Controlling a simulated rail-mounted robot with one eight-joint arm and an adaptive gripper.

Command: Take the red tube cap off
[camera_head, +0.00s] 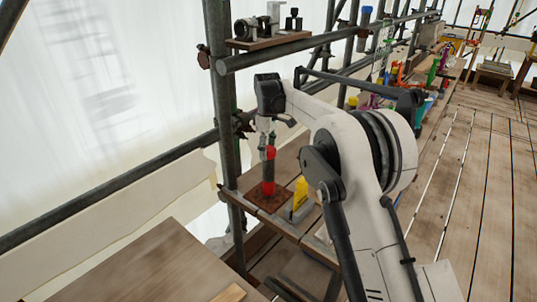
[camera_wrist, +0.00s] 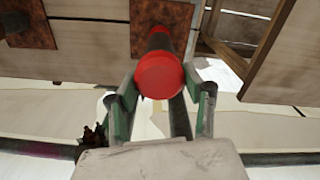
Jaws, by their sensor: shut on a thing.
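The red tube cap (camera_head: 270,153) is at the top of an upright dark tube (camera_head: 268,170). The tube stands in a red base on a rusty brown plate (camera_head: 258,200). My gripper (camera_head: 267,146) reaches down from above and is shut on the cap. In the wrist view, the round red cap (camera_wrist: 160,77) lies between the two fingers of my gripper (camera_wrist: 160,84), one on each side. The dark tube (camera_wrist: 158,42) runs from the cap towards the rusty plate (camera_wrist: 178,14). I see no clear gap between cap and tube.
A yellow bottle (camera_head: 300,192) stands just right of the plate. A scaffold pole (camera_head: 222,110) rises close on the left, and a rail shelf with small fittings (camera_head: 270,38) is above. Several coloured items crowd the shelf farther back. A wooden board (camera_head: 150,265) is at front left.

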